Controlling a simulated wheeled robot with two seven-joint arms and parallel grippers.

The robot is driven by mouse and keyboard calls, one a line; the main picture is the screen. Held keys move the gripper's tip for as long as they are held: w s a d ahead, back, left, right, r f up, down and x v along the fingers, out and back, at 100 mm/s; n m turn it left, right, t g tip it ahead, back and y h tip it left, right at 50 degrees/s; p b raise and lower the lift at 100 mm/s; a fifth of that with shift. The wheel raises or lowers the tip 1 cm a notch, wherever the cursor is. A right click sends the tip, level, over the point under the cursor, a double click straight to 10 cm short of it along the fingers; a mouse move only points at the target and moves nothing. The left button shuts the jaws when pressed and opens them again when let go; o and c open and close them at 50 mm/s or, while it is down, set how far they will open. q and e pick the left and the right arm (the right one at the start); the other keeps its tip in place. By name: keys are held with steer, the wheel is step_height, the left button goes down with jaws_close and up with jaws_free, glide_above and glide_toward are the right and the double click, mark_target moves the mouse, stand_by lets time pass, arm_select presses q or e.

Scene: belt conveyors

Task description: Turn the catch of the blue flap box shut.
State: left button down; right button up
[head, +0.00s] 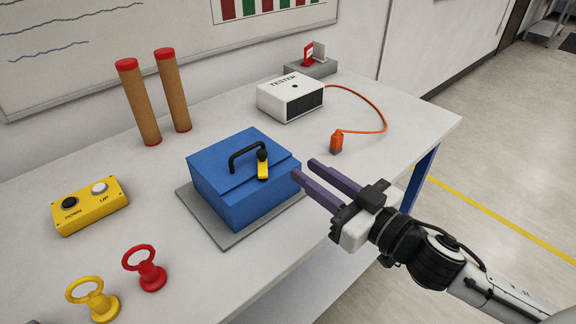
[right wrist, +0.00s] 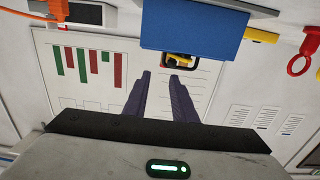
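The blue flap box (head: 243,183) stands on a grey base plate on the table, its lid down, with a black handle (head: 247,152) on top. Its yellow catch (head: 262,169) with a black knob sits at the lid's edge beside the handle. My right gripper (head: 304,168) is open and empty, just right of the box, its purple fingers pointing at the catch side. In the right wrist view the box (right wrist: 192,28) is ahead of the open fingers, and the catch (right wrist: 179,63) shows partly at its edge. Fingers and catch look apart. My left gripper is not seen.
A yellow button box (head: 90,206) and red and yellow ring pulls (head: 146,268) stand left of the box. Two brown posts (head: 139,101) stand behind. A white tester (head: 290,97) with an orange cable and plug (head: 337,142) is at the back right. Table between is clear.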

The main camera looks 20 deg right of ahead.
mark_target(263, 157)
steer(key=s+a+r+m+g+h+p, duration=0.2)
steer(key=a+r+m+g+h+p, duration=0.15)
steer(key=a+h, duration=0.3)
steer(key=shift+m, duration=0.35)
steer(key=x, duration=0.9)
steer(key=shift+w+a+r+p, duration=0.2)
steer(key=shift+w+p, duration=0.1)
steer(key=shift+w, duration=0.1)
steer(key=shift+c, duration=0.2)
